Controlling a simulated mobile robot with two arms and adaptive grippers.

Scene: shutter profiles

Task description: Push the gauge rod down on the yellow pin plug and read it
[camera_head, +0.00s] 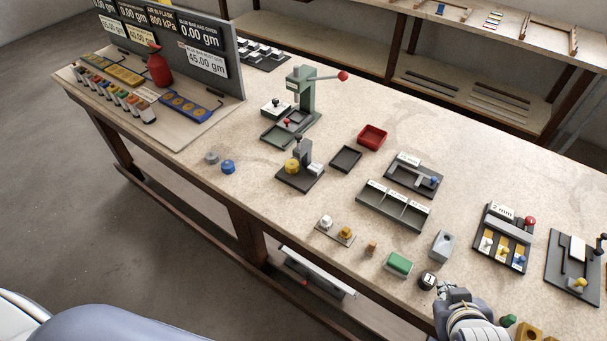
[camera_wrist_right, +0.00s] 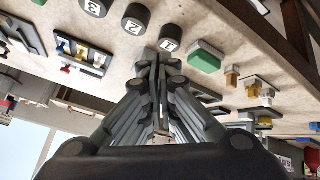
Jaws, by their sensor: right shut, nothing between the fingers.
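A yellow round plug (camera_head: 292,166) sits on a dark stand (camera_head: 300,180) with an upright post, left of the table's middle. I cannot clearly make out the gauge rod; the post (camera_head: 304,150) may carry it. Another yellow plug (camera_head: 345,233) stands beside a white one on a small tray nearer the front edge. My right gripper (camera_head: 446,291) is at the front edge, far right of the stand, shut and empty. In the right wrist view its fingertips (camera_wrist_right: 158,58) are together near a black cylinder marked 1 (camera_wrist_right: 172,40). My left gripper is out of view.
The black cylinder marked 1 (camera_head: 428,281) is beside my right gripper. A green-topped block (camera_head: 398,264) and grey block (camera_head: 442,243) are close. A divided tray (camera_head: 393,207) and a green press (camera_head: 300,95) stand farther back.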

